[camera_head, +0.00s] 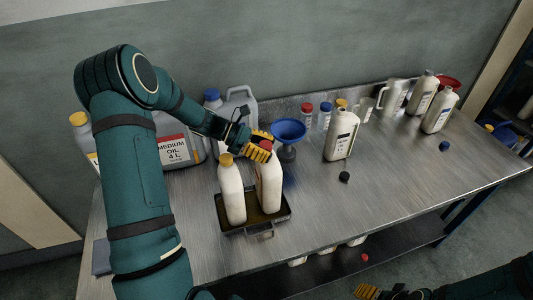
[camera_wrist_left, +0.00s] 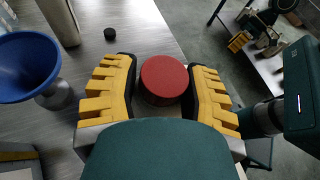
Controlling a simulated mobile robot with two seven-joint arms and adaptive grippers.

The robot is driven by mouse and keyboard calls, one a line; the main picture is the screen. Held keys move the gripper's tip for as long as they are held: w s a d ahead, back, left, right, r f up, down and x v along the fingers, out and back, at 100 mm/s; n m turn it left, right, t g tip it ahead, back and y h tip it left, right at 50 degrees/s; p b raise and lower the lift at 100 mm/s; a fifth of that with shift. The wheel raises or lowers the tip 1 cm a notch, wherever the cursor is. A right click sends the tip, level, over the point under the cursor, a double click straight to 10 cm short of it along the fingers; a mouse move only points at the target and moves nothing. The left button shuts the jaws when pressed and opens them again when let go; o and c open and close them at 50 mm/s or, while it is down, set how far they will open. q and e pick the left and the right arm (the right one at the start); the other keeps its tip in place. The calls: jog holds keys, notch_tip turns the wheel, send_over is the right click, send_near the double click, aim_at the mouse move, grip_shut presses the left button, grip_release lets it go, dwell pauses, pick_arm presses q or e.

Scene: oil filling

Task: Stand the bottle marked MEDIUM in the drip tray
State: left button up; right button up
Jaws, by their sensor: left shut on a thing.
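A white bottle with a red cap (camera_head: 270,186) is upright at the right side of the dark drip tray (camera_head: 248,230); I cannot tell if its base touches the tray floor. My left gripper (camera_head: 260,147) is shut around its top. In the left wrist view the red cap (camera_wrist_left: 165,80) lies between the yellow fingers (camera_wrist_left: 160,92). A second white bottle with an orange-yellow cap (camera_head: 232,192) stands in the tray's left side. No readable label shows on either bottle. My right gripper (camera_head: 378,293) is at the bottom edge, away from the table.
A jug marked MEDIUM OIL 4 L (camera_head: 178,148) stands behind the tray. A blue funnel (camera_head: 288,131) stands close to the held bottle. A white bottle (camera_head: 341,136) and a black cap (camera_head: 344,177) are to the right. The table's front right is clear.

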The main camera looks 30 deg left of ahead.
pick_arm(q)
jog(key=shift+f, duration=0.7)
jog(key=shift+f, duration=0.15)
jog(key=o, duration=1.2)
jog(key=shift+f, duration=0.1)
jog(key=shift+o, duration=0.2)
jog(key=shift+r, duration=0.2)
jog(key=v, duration=1.2)
